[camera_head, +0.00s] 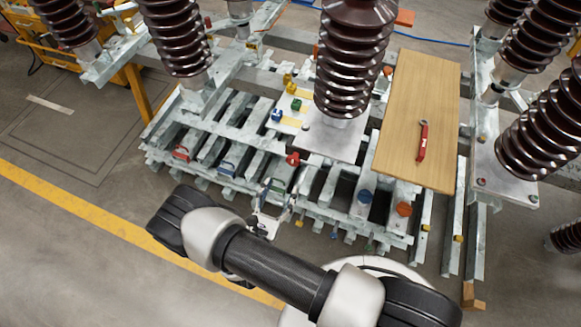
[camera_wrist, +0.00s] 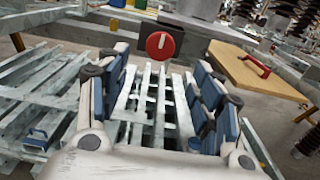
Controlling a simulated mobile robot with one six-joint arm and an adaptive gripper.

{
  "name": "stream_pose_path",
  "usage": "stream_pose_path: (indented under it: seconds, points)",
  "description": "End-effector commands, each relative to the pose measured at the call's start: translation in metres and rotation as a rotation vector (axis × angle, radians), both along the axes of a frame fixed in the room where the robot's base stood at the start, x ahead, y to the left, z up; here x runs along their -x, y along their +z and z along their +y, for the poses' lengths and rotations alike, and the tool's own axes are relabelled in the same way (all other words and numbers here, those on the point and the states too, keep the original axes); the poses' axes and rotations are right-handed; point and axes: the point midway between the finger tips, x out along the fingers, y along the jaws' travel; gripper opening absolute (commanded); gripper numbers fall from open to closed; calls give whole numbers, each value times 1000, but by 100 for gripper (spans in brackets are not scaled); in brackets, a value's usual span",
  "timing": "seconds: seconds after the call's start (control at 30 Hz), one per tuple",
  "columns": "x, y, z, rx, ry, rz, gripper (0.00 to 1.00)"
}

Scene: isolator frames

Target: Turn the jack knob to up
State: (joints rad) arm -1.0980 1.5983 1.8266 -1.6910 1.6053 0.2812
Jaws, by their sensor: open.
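A round red knob (camera_head: 293,159) sits on the pale metal frame, just beyond my gripper (camera_head: 272,205). In the wrist view the red knob (camera_wrist: 160,45) faces me, with a short white mark running near upright on its face. My gripper (camera_wrist: 161,65) is open, and its blue-padded fingers stand to the left and right of the knob in the picture. The knob appears beyond the fingertips, and nothing shows between the pads except the frame behind. I cannot tell for sure that this knob is the jack knob.
A wooden board (camera_head: 415,110) with a red handle (camera_head: 422,141) lies at the right. A blue knob (camera_head: 364,196) and an orange knob (camera_head: 404,209) sit nearer. Tall brown insulators (camera_head: 355,55) rise behind and beside the frame. Open floor (camera_head: 60,260) lies at the left.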

Motion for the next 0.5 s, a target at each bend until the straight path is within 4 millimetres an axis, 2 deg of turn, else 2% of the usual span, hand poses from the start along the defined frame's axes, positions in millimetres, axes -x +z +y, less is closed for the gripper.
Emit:
stream_pose_path:
  seconds: [0.2, 0.4, 0.5]
  points:
    - [-45, -1, -18, -2, -7, -2, 60]
    - [-74, 0, -28, -1, -4, 0, 60]
    - [-82, 0, -30, -1, -2, 0, 60]
